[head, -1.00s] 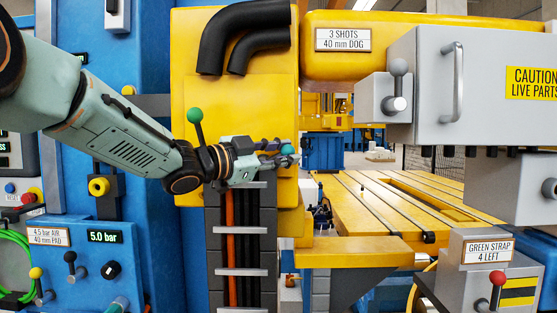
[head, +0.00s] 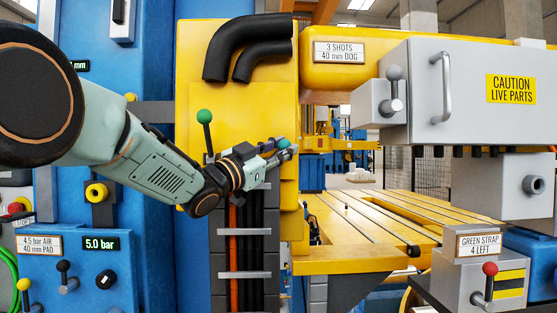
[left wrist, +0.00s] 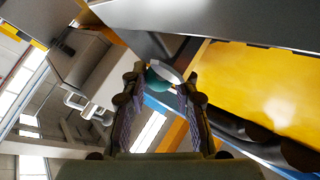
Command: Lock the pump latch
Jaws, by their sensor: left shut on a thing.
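My left gripper (head: 279,153) is in front of the yellow machine panel (head: 252,100), pointing up and to the right. It is shut on a teal ball knob (head: 284,144). The left wrist view shows the knob (left wrist: 158,80) between the fingertips of the left gripper (left wrist: 162,90), with a grey curved piece beside it. The fingers hide most of what the knob is fixed to, so I cannot tell how the latch sits. A lever with a green ball (head: 204,117) stands upright behind my left wrist. My right gripper is not in view.
Black hoses (head: 240,47) curve above the gripper. A grey cabinet (head: 450,90) with a lever and handle is at right, above a slotted yellow table (head: 370,225). A blue control panel (head: 80,270) is at lower left, a strap control box (head: 478,275) at lower right.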

